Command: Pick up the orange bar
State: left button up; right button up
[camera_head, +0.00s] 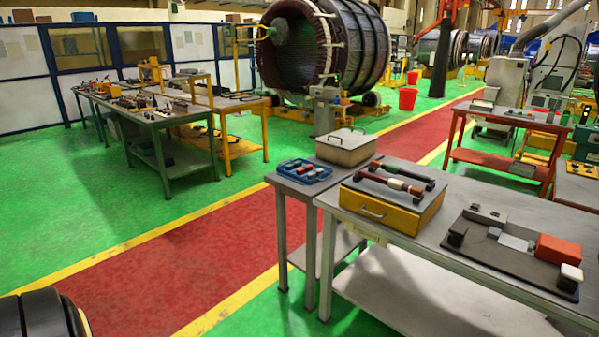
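An orange-red block (559,250) lies at the right end of a dark flat plate (487,259) on the grey workbench at the right. It is the most orange bar-like thing I see; I cannot tell for sure that it is the orange bar. A small white-topped dark block (570,276) stands just in front of it. Grey and light blocks lie to its left on the plate. Neither of my grippers is in view.
The grey bench (455,225) also holds a yellow case (388,208) with two dark-ended tools on top. A smaller table to its left carries a lidded box (345,150) and a blue tray (304,172) of small parts. Red and green floor is clear in front.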

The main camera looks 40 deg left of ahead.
aim_at(306, 168)
jog(key=u, duration=0.65)
jog(key=i, duration=0.8)
jog(key=u, duration=0.85)
